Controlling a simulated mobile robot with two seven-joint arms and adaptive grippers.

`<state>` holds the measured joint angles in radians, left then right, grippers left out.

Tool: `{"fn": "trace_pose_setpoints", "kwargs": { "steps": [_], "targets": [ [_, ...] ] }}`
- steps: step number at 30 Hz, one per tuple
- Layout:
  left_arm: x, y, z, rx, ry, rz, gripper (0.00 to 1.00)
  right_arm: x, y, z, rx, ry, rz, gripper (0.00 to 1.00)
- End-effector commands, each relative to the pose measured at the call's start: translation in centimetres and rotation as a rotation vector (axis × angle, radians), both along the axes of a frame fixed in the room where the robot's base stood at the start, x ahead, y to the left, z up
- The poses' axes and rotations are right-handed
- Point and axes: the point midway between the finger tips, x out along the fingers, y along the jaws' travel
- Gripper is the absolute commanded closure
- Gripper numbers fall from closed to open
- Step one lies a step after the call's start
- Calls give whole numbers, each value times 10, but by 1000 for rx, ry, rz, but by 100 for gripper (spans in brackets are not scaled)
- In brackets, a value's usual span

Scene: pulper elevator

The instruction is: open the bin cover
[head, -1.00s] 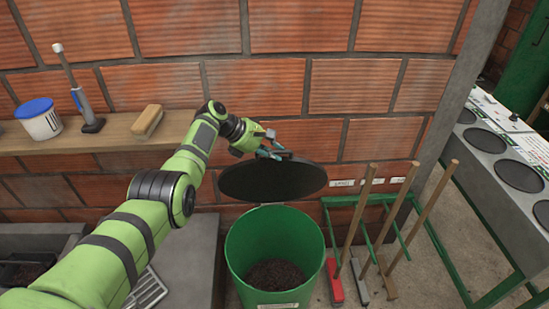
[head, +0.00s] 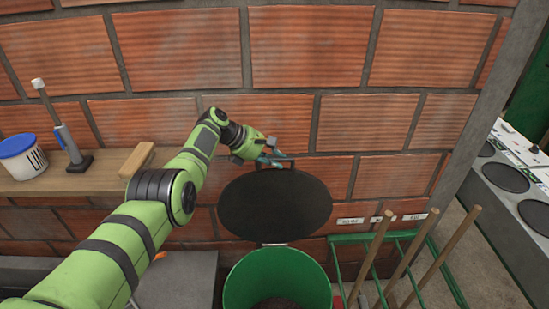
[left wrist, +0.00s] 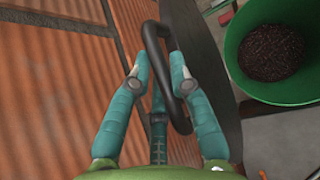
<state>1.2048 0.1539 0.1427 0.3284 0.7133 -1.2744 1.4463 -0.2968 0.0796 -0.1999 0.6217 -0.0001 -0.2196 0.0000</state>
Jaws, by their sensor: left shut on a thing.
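The green bin (head: 275,279) stands against the brick wall, with dark grainy matter inside; it also shows in the left wrist view (left wrist: 235,60). Its round black cover (head: 275,207) is tilted up steeply behind the bin's mouth, its underside facing me. In the left wrist view the cover (left wrist: 205,65) is seen nearly edge-on. My left gripper (head: 275,157) is at the cover's top edge. In the left wrist view its teal fingers (left wrist: 160,80) are shut around the black handle loop (left wrist: 165,45). My right gripper is not in view.
A wooden shelf (head: 60,186) on the left wall holds a blue-lidded tub (head: 22,157), a tool on a stand (head: 68,140) and a wooden block (head: 137,159). Wooden-handled tools (head: 405,260) lean by a green rack (head: 345,240) right of the bin. A grey counter (head: 505,180) stands far right.

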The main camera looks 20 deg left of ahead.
Motion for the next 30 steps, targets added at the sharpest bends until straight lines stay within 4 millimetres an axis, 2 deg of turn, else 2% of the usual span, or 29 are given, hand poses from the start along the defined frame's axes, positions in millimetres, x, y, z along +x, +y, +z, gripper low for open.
{"fn": "trace_pose_setpoints", "kwargs": {
  "steps": [7,8,9,10,23,30],
  "targets": [
    [-1,0,-2,4,2,-4,100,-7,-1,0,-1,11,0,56],
    [-1,0,-2,4,3,-5,76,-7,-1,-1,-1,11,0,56],
    [-1,0,-2,5,3,-4,60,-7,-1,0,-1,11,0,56],
    [-1,0,-2,3,3,-4,54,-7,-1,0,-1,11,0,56],
    [-1,2,1,1,2,-1,54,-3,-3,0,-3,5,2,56],
    [-7,13,13,1,-2,-1,54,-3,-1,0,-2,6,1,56]
  ]
}}
